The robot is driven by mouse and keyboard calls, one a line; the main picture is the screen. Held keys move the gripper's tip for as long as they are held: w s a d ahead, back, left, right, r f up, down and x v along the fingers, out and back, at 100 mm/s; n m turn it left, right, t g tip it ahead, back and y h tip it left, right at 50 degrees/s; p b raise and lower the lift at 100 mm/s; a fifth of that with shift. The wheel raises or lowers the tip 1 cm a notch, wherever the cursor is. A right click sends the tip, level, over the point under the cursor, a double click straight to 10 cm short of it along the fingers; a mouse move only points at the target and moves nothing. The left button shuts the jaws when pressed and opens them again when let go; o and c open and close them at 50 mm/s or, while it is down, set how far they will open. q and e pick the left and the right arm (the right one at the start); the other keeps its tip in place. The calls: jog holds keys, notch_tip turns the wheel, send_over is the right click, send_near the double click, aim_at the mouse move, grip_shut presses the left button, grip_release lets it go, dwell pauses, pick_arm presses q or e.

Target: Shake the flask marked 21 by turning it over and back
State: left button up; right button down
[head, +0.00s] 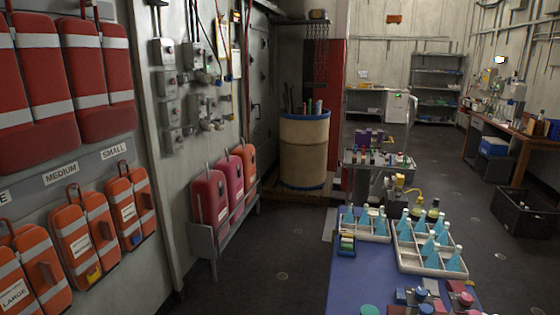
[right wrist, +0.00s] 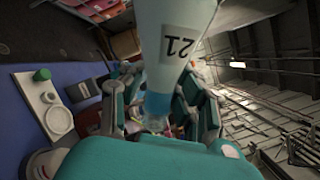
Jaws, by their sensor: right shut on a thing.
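In the right wrist view my right gripper (right wrist: 159,112) is shut on the flask marked 21 (right wrist: 195,20), with its teal-padded fingers on both sides of the flask's narrow end. A blue part shows at the narrow end, between the fingers. The table appears on the left and the ceiling on the right, so the flask looks tipped well over toward its side. The flask's wide end is cut off by the picture edge. Neither gripper shows in the head view.
The blue-topped table (head: 365,270) carries a white divided tray (head: 403,264) and a smaller tray (head: 366,238), both holding flasks with blue contents. Small coloured items lie at its near edge. A black crate (head: 520,216) stands on the floor at right. Open floor lies left of the table.

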jog(key=shift+f+m+b, duration=0.2)
jog(key=shift+m+b, duration=0.15)
jog(key=shift+m, duration=0.85)
jog(key=shift+r+m+h, duration=0.1)
jog(key=shift+m+h, duration=0.2)
jog(key=shift+m, duration=0.3)
jog(key=shift+r, duration=0.15)
jog(key=n+p, duration=0.4)
jog(key=n+y+p, duration=0.1)
jog(key=n+p, duration=0.1)
jog(key=shift+r+g, duration=0.3)
jog(key=shift+r, duration=0.1)
jog(key=shift+f+n, duration=0.25)
jog(key=shift+n, duration=0.65)
jog(key=n+p, duration=0.5)
jog(key=p, duration=0.1)
jog(key=shift+r+n+g+p, duration=0.3)
jog(key=shift+n+g+p, duration=0.1)
jog(key=shift+f+n, duration=0.2)
jog(key=shift+n, duration=0.2)
jog(key=shift+f, duration=0.3)
jog(key=shift+r+n, duration=0.1)
jog(key=shift+n, duration=0.2)
